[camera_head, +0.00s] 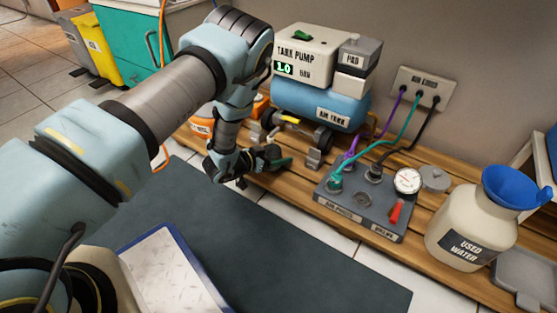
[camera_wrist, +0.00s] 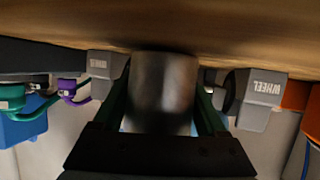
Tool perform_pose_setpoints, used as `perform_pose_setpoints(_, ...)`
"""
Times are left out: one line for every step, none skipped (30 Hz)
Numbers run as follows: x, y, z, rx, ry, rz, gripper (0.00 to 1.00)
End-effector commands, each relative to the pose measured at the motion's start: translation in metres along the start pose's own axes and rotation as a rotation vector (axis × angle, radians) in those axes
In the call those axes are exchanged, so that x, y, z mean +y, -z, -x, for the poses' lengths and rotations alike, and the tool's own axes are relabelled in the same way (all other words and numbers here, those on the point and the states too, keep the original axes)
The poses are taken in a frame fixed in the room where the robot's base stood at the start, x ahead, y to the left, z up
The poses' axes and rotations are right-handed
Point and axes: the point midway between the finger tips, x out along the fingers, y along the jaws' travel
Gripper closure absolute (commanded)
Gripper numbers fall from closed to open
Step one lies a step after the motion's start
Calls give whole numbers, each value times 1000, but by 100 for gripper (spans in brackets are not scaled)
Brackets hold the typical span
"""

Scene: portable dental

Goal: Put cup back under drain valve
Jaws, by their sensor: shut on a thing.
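My gripper (camera_wrist: 162,98) is shut on a grey metal cup (camera_wrist: 165,92), with one finger on each side of it. In the wrist view the picture is upside down, and the cup's far end meets the wooden surface at the top; I cannot tell whether they touch. In the head view my gripper (camera_head: 272,160) is low over the wooden platform, in front of the blue air tank (camera_head: 318,103). The cup is mostly hidden there by the dark fingers. A yellow lever (camera_head: 289,119), likely the drain valve's, shows under the tank's left part.
Grey wheel blocks (camera_wrist: 262,88) flank the cup in the wrist view; one stands right of my gripper in the head view (camera_head: 315,157). A hose panel (camera_head: 362,205) and a used-water jug (camera_head: 470,225) stand to the right. A dark mat (camera_head: 260,245) lies in front.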

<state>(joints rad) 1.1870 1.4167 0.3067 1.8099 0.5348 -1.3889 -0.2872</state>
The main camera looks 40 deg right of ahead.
Motion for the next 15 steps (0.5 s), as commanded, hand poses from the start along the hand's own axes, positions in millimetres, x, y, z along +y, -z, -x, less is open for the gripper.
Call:
perform_pose_setpoints(0,-3,-2,3,-1,-2,86)
perform_pose_setpoints(0,-2,-2,3,-1,-2,86)
perform_pose_setpoints(0,-1,-2,4,-1,-2,86)
perform_pose_setpoints(0,0,-2,4,0,-2,86)
perform_pose_setpoints(0,0,-2,4,-1,-2,86)
perform_pose_setpoints(0,0,-2,3,-1,-2,86)
perform_pose_setpoints(0,0,-2,3,-1,-2,86)
perform_pose_setpoints(0,-1,-2,3,-1,-1,86)
perform_pose_setpoints(0,-2,-2,3,0,-1,86)
perform_pose_setpoints(0,-3,-2,3,0,-1,86)
perform_pose_setpoints(0,-4,-2,3,0,-1,86)
perform_pose_setpoints(0,-5,-3,4,0,-1,86)
perform_pose_setpoints(0,-4,-3,4,-1,-2,22)
perform_pose_setpoints(0,-4,-3,3,-1,-2,19)
perform_pose_setpoints(0,-4,-3,3,-1,-2,14)
